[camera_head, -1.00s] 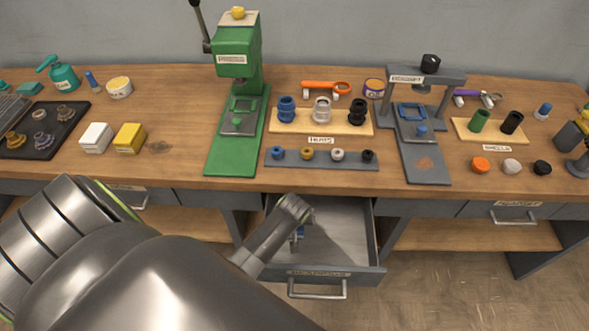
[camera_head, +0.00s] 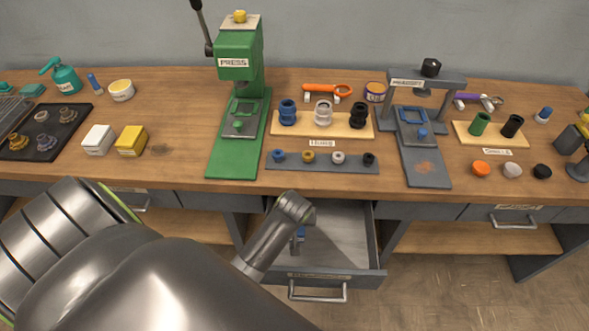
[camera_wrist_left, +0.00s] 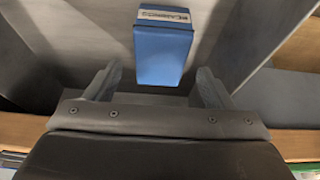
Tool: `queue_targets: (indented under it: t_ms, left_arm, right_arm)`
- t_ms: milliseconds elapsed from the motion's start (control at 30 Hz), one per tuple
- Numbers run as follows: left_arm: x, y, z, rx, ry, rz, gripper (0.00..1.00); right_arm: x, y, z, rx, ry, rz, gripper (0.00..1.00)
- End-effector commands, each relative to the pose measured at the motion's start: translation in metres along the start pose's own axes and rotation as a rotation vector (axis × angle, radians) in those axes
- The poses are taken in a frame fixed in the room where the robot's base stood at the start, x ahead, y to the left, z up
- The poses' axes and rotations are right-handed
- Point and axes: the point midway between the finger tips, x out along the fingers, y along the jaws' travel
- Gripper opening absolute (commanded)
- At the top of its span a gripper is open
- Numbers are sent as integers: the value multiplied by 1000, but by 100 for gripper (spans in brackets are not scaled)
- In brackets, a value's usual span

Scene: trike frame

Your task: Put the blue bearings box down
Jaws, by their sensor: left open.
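The blue bearings box (camera_wrist_left: 163,50) has a white label at its far end and shows in the left wrist view inside the open drawer (camera_head: 362,238). My left gripper (camera_wrist_left: 157,88) is open, with one finger on each side of the box's near end and a gap to both. I cannot tell if the box rests fully on the drawer floor. In the head view my left arm hides most of the drawer's left part, and only a small blue patch shows beside my wrist. My right gripper is not in view.
The wooden workbench (camera_head: 180,183) stands above and behind the drawer. It holds a green press (camera_head: 236,115), a grey press frame (camera_head: 428,145), a white box (camera_head: 97,139) and a yellow box (camera_head: 131,140). The drawer's right part is bare. Drawer walls stand close around my left gripper.

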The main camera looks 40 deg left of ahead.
Motion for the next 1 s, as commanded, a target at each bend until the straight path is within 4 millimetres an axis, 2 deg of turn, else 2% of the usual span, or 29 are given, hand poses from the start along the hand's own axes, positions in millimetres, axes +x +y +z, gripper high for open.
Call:
queue_targets:
  t_ms: [200, 400, 1000]
  left_arm:
    - [-37, 0, 0, -1, 2, 1, 76]
    - [-56, 0, 0, -1, 1, 1, 76]
    - [-60, 0, 0, 0, 0, -1, 76]
  right_arm:
    - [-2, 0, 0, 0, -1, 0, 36]
    - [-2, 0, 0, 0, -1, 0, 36]
    - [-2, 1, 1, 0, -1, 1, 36]
